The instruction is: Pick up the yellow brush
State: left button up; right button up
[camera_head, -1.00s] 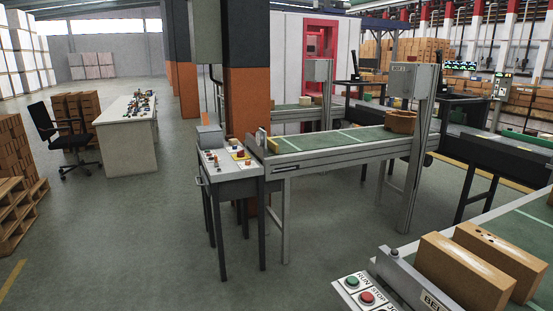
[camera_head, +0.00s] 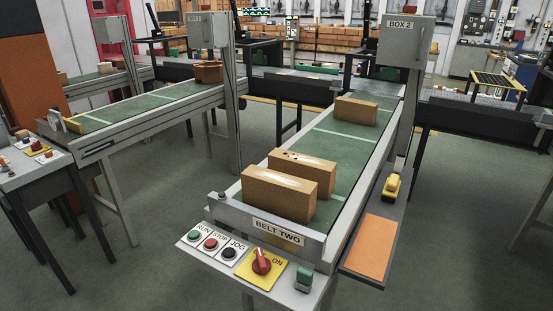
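A small yellow item (camera_head: 391,186) with a dark part at its lower end sits on the narrow side ledge at the right of belt two. It looks like the yellow brush, but it is too small to be sure. Nothing is touching it from above. Neither of my grippers shows in the head view.
Belt two (camera_head: 320,145) carries several brown bricks, and a control panel (camera_head: 240,262) with buttons and a red switch is at its front. An orange pad (camera_head: 370,245) lies nearer on the ledge. Another belt (camera_head: 150,105) stands left. Floor (camera_head: 460,215) right of belt two is clear.

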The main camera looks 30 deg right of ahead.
aim_at(389, 194)
jog(key=z, duration=1.2)
